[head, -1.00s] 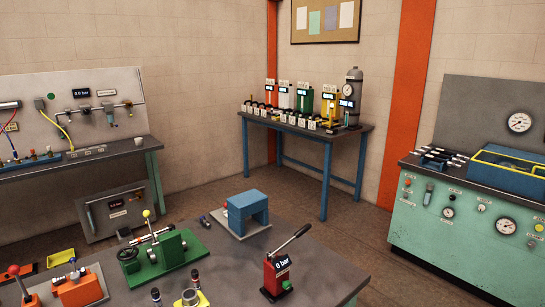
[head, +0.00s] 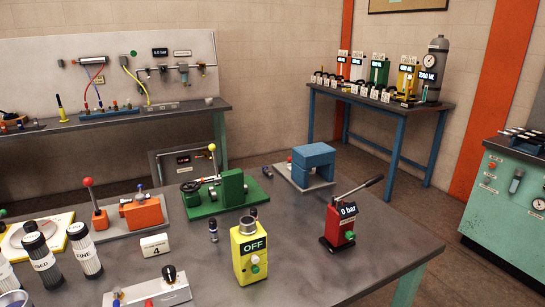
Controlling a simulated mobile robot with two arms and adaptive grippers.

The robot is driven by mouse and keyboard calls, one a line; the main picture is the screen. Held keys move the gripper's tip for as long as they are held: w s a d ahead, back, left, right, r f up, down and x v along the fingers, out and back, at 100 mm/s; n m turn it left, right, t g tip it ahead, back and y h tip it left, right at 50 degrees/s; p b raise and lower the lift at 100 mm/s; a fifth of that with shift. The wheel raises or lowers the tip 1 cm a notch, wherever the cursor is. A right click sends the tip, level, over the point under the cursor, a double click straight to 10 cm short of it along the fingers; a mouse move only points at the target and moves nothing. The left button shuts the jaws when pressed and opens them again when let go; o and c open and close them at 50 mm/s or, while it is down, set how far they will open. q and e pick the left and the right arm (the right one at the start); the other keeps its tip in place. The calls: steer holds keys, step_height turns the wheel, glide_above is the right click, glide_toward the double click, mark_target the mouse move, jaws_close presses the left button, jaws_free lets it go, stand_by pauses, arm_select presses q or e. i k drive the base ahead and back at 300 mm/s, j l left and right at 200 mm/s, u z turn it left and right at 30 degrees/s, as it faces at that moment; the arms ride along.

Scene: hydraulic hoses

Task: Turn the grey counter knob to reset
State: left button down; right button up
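I cannot pick out a knob that is clearly the grey counter knob. On the front table, a grey box (head: 150,292) at the bottom edge carries a dark knob (head: 169,274), partly cut off by the frame. On the back table, several coloured units with small displays stand in a row, with a grey cylinder (head: 436,62) with a round gauge at the right end. A blue-lit display (head: 428,75) sits in front of that cylinder; its text is too small to read surely. Neither of my grippers shows in the head view.
The grey front table (head: 350,262) holds a yellow unit marked OFF (head: 250,250), a red hand pump reading 0 bar (head: 341,225), a green vice-like device (head: 228,190) and a blue press (head: 313,165). A hose bench (head: 120,118) stands at back left, a green cabinet (head: 500,205) at right.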

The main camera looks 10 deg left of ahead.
mark_target(139, 196)
steer(key=u, duration=1.4)
